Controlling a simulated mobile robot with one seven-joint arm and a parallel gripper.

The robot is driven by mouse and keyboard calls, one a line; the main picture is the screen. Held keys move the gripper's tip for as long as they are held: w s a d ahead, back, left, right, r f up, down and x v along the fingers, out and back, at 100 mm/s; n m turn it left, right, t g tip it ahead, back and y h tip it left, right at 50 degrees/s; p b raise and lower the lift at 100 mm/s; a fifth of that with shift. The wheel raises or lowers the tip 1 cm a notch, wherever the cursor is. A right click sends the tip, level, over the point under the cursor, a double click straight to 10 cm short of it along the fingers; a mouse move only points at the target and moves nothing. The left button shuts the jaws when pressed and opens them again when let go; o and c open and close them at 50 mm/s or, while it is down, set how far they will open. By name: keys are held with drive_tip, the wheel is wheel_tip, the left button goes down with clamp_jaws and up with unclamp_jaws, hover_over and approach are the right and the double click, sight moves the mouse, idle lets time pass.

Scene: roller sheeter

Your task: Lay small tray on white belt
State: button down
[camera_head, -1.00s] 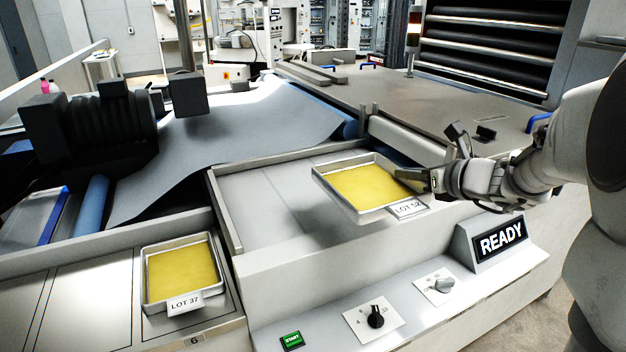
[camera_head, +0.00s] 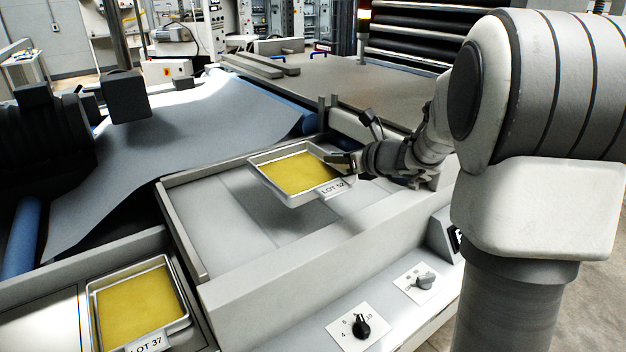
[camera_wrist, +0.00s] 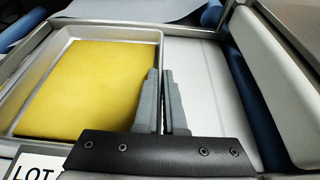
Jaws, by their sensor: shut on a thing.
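The small tray (camera_head: 268,183) is a shallow metal tray with a yellow sheet-like filling and a tag reading LOT 52. It hangs roughly level above the white belt (camera_head: 215,225), with a gap and shadow beneath it. My gripper (camera_head: 338,162) is shut on the tray's right wall. In the wrist view, the gripper's two fingers (camera_wrist: 161,95) pinch the tray's right rim (camera_wrist: 138,33), and the pale belt (camera_wrist: 195,75) shows to the right. The belt under the tray is partly hidden.
A second tray (camera_head: 182,322), tagged LOT 37, sits in the front left bay. Low walls (camera_head: 180,235) border the belt. A grey sheet (camera_head: 180,130) slopes behind. Control knobs (camera_head: 362,326) are on the front panel. The belt's left part is clear.

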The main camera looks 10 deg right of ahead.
sight(320, 159)
drive_tip(key=x, duration=0.3)
drive_tip(key=f+x, duration=0.1)
drive_tip(key=x, duration=0.3)
drive_tip(key=shift+s+d, duration=0.1)
drive_tip(key=shift+d, duration=0.05)
drive_tip(key=shift+f+b, duration=0.6)
drive_tip(key=shift+f, duration=1.35)
drive_tip(key=shift+f, duration=0.15)
drive_tip(key=c, duration=1)
unclamp_jaws()
